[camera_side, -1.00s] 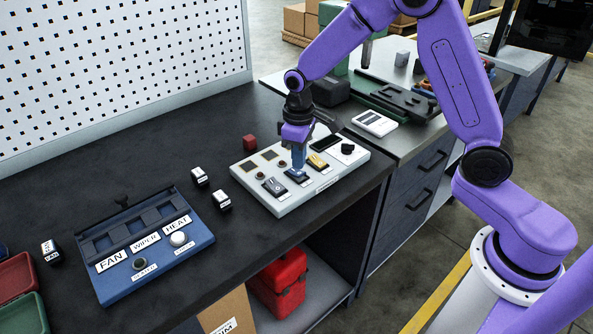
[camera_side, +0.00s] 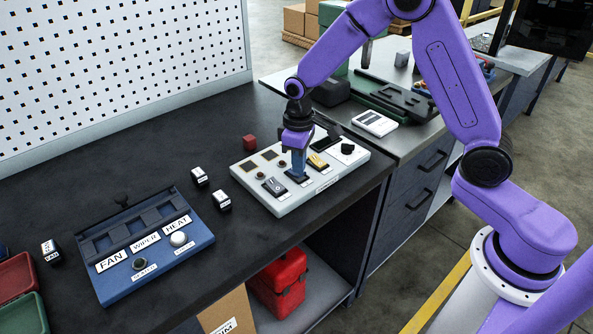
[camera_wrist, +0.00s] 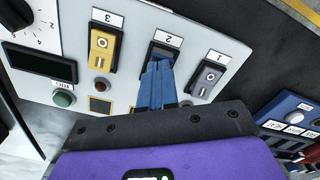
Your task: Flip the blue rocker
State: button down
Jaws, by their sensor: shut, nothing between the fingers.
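The blue rocker (camera_wrist: 165,50) sits in the middle slot, marked 2, of a white switch panel (camera_wrist: 72,17). Its top edge shows in the wrist view; my fingers cover the rest. In the side view the white panel (camera_side: 287,206) lies on the dark bench, and the blue rocker is mostly hidden behind my fingers. My gripper (camera_side: 298,174) points down over it with the fingers closed together and nothing between them. In the wrist view the blue fingertips (camera_wrist: 158,66) overlap the rocker; I cannot tell whether they touch it.
A grey rocker (camera_wrist: 207,77) marked 1 and a yellow rocker (camera_wrist: 103,46) marked 3 flank the blue one. A black knob (camera_side: 348,149) stands on the panel's right. A blue FAN/WIPER/HEAT panel (camera_side: 200,240), small labelled cubes (camera_side: 222,200) and a red cube (camera_side: 249,142) lie nearby.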

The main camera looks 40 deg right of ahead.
jog(key=shift+f, duration=0.3)
jog(key=shift+r, duration=3.55)
jog(key=s+a+r+n, duration=0.2)
jog(key=s+r+n, duration=0.15)
jog(key=s, duration=1.15)
jog(key=s+d+r+n, duration=0.1)
jog(key=s+d+n, duration=0.2)
jog(key=s, duration=1.3)
jog(key=d, duration=0.3)
jog(key=shift+s+r, duration=0.2)
jog(key=shift+s, duration=0.15)
jog(key=shift+d, duration=0.1)
